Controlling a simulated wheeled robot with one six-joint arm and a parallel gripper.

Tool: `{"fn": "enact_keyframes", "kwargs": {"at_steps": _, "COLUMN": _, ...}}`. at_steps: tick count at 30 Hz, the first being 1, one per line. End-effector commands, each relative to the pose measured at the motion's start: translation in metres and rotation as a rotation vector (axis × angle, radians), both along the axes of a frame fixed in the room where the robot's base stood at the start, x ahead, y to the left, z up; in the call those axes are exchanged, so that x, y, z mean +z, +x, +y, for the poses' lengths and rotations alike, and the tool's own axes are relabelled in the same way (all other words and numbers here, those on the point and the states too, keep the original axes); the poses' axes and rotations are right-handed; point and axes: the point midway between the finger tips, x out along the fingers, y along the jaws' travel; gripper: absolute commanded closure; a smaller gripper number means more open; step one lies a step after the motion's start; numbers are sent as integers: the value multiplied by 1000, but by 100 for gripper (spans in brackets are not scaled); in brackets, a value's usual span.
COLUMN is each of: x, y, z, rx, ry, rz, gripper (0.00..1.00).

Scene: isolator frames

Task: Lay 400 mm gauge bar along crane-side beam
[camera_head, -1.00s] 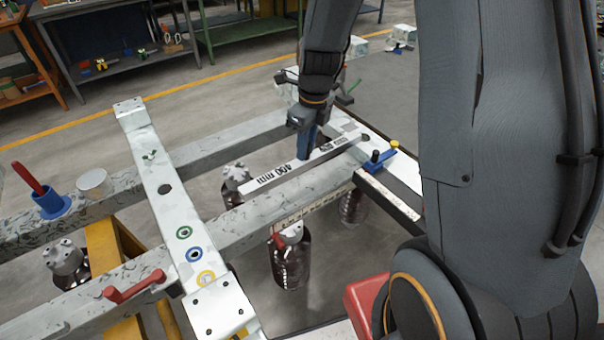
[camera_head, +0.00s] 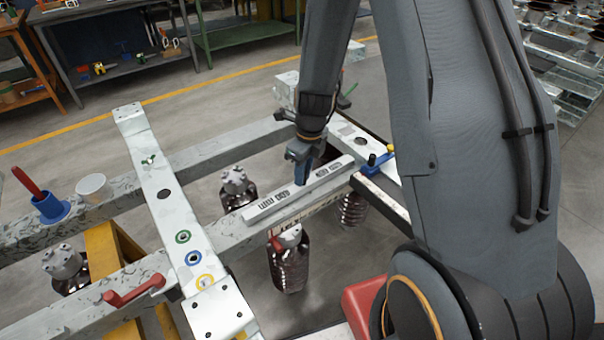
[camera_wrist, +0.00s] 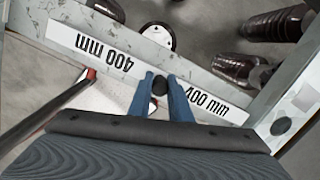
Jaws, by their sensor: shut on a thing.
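The white gauge bar (camera_head: 300,190) with upside-down 400 mm labels is in my gripper (camera_head: 301,162). In the wrist view the blue fingers (camera_wrist: 160,100) are shut around the dark knob at the bar's middle, and the bar (camera_wrist: 145,68) runs across the picture. In the head view the bar lies roughly parallel to the near grey beam (camera_head: 235,237), over its right part and beside the crosspiece. I cannot tell whether the bar touches the beam. The far grey beam (camera_head: 220,152) runs behind it, with a gap between.
A white crosspiece (camera_head: 160,180) with coloured rings spans both beams on the left. A red handle (camera_head: 133,289), a blue cup (camera_head: 50,207) with a red tool and a white cup (camera_head: 91,187) sit on the beams. A blue clamp (camera_head: 376,163) is at the bar's right end. Dark ribbed cylinders (camera_head: 289,265) stand below.

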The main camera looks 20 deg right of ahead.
Motion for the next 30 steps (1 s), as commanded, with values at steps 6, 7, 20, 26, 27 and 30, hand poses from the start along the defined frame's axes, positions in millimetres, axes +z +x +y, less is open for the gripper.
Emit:
{"fn": "enact_keyframes", "kwargs": {"at_steps": 6, "x": -2, "y": 0, "z": 0, "rx": 0, "ry": 0, "rz": 0, "gripper": 67}}
{"fn": "enact_keyframes", "kwargs": {"at_steps": 7, "x": -2, "y": 0, "z": 0, "rx": 0, "ry": 0, "rz": 0, "gripper": 64}}
{"fn": "enact_keyframes", "kwargs": {"at_steps": 20, "x": 7, "y": 0, "z": 0, "rx": 0, "ry": 0, "rz": -2, "gripper": 64}}
{"fn": "enact_keyframes", "kwargs": {"at_steps": 26, "x": 36, "y": -1, "z": -3, "rx": 0, "ry": 1, "rz": -6, "gripper": 64}}
{"fn": "enact_keyframes", "kwargs": {"at_steps": 27, "x": 44, "y": -2, "z": -3, "rx": 0, "ry": 0, "rz": -5, "gripper": 64}}
{"fn": "enact_keyframes", "kwargs": {"at_steps": 30, "x": 62, "y": -4, "z": -4, "rx": 0, "ry": 1, "rz": -4, "gripper": 64}}
